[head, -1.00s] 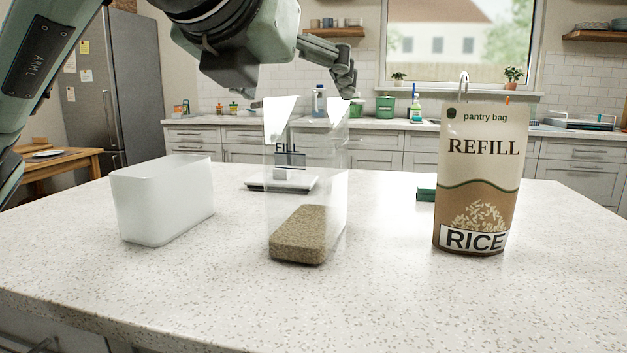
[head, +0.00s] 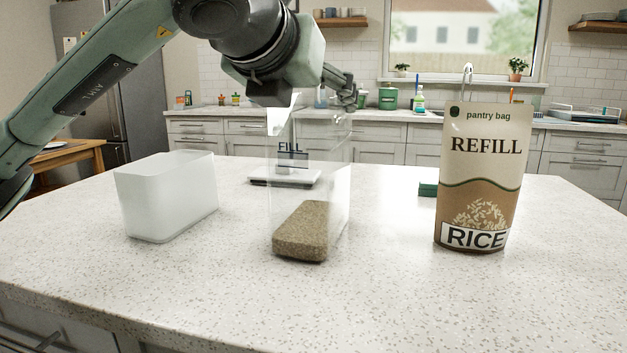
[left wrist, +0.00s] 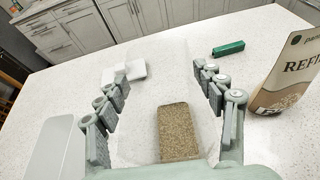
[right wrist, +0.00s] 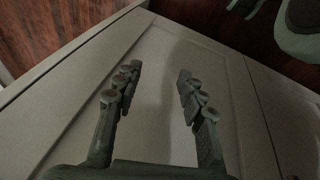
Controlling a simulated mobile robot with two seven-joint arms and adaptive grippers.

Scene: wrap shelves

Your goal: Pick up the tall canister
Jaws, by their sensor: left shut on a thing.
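The tall canister (head: 312,185) is clear, with brown grain in its bottom, and stands upright on the counter. It also shows in the left wrist view (left wrist: 165,85), its grain seen from above. My left gripper (head: 340,90) is at the canister's upper part. In the left wrist view its fingers (left wrist: 163,80) lie on opposite sides of the canister, shut on it. The near finger is partly hidden by my wrist in the head view. My right gripper (right wrist: 155,85) is open and empty, in front of a cabinet door.
A white open bin (head: 168,200) stands left of the canister. A rice refill bag (head: 484,180) stands to the right. The front counter is clear.

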